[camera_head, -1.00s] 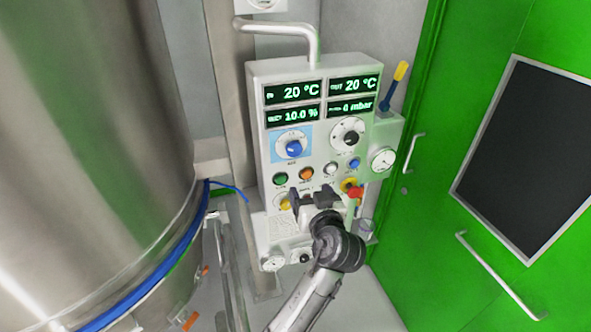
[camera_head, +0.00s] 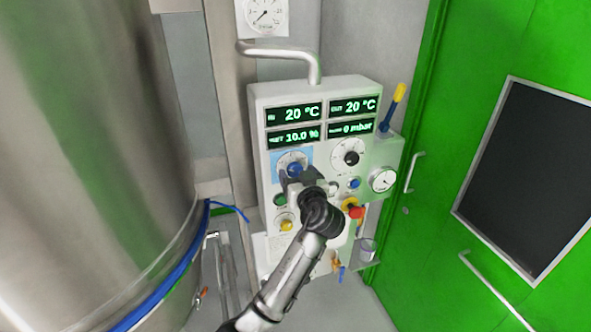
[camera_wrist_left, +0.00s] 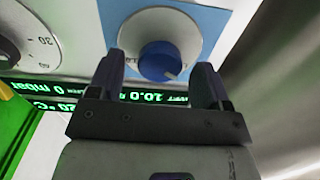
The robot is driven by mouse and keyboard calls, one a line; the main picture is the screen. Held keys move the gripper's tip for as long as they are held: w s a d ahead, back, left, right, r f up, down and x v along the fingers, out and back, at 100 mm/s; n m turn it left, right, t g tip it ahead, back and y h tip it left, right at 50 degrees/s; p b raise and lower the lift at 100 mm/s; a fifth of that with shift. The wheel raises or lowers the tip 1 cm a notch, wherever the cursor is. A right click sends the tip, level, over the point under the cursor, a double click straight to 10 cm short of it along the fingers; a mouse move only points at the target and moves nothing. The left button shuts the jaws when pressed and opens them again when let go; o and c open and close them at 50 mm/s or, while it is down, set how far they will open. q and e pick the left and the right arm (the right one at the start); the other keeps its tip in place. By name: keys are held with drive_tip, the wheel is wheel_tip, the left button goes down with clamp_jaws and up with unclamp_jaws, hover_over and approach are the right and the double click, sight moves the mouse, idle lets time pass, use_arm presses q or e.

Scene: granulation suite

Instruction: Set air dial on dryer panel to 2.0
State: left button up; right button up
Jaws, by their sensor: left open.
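The dryer panel (camera_head: 257,165) is a pale grey box on the wall. The air dial (camera_head: 295,169) is a blue knob on a blue backing plate at the panel's left, below the displays. My left gripper (camera_head: 299,180) is open in front of it and partly covers it in the head view. In the left wrist view, the blue knob (camera_wrist_left: 160,61) sits between the tips of my left gripper (camera_wrist_left: 160,80), with gaps visible on both sides. Its white pointer mark is at the lower right there. The dial's scale is too small to read. My right gripper is not in view.
A black dial (camera_head: 351,158) is right of the air dial. Below are small buttons and a red stop button on yellow (camera_head: 353,208). A steel vessel (camera_head: 95,150) stands left; a green door (camera_head: 480,60) is right. A bent pipe (camera_head: 285,50) runs above the panel.

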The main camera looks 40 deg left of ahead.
use_arm(q)
drive_tip(key=shift+x, duration=1)
drive_tip(key=c, duration=0.9)
